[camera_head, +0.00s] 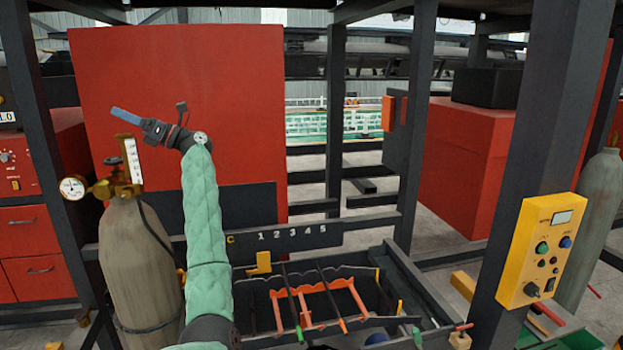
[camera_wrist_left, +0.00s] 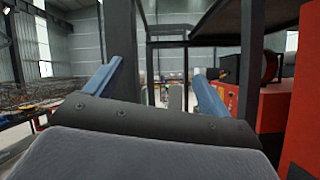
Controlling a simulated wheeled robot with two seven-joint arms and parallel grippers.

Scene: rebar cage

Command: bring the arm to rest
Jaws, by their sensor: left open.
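My left arm, in a green quilted sleeve, rises from the bottom of the head view and bends to the left at its wrist. My left gripper (camera_head: 114,110) is raised in front of a large red panel, above and left of the bar tray. In the left wrist view its two blue fingers (camera_wrist_left: 158,82) stand wide apart with nothing between them. The gripper touches nothing that I can see. My right gripper is not in view.
A gas cylinder (camera_head: 140,265) with a gauge stands left of my arm. A tray (camera_head: 260,309) holding bars and an orange rack lies below, beside a numbered rail (camera_head: 290,238). A dark post (camera_head: 530,130) carries a yellow control box (camera_head: 535,250). The red panel (camera_head: 240,110) is behind the gripper.

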